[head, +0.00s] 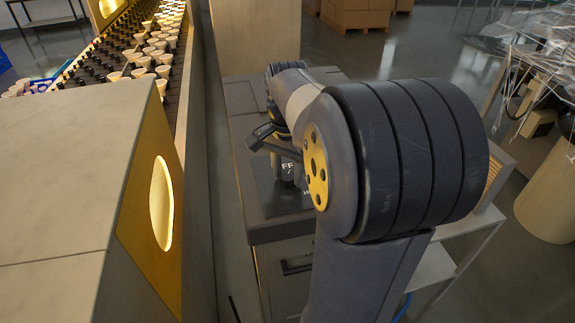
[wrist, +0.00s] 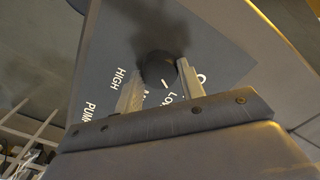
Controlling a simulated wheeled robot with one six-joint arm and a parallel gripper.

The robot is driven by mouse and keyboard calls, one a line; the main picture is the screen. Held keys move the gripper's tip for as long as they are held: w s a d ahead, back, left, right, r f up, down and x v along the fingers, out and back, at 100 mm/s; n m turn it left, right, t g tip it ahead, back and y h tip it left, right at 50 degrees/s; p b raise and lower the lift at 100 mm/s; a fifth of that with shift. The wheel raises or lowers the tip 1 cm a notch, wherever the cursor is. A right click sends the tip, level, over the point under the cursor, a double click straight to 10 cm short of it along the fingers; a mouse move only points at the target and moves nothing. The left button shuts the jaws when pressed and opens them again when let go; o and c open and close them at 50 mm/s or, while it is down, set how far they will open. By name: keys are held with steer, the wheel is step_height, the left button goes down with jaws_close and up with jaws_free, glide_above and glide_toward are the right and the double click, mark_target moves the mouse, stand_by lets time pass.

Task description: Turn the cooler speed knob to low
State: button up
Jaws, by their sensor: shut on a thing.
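The cooler speed knob (wrist: 158,66) is a dark round knob on a dark grey panel (wrist: 205,50), seen in the wrist view. Lettering around it reads HIGH, a partly covered label starting with M, LOW, and the edge of another label. A white mark on the knob's lower side points roughly toward LOW. My gripper (wrist: 159,72) is shut on the knob, one pale finger on each side. In the head view, the panel (head: 267,197) shows part of its lettering, with "FF" legible; my arm hides the knob there.
A conveyor (head: 120,50) carrying many pale cups runs along the left, behind a housing with a glowing oval window (head: 161,203). Cardboard boxes (head: 360,14) stand at the back. Clear plastic wrap (head: 535,40) hangs at the right. A PUMP label (wrist: 90,112) shows beside my gripper.

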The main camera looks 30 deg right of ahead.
mark_target(288, 175)
steer(key=shift+m+p, duration=0.35)
steer(key=shift+m, duration=0.85)
steer(key=o, duration=1)
steer(key=shift+r, duration=0.1)
step_height(288, 175, up, 11)
steer(key=shift+f, duration=0.15)
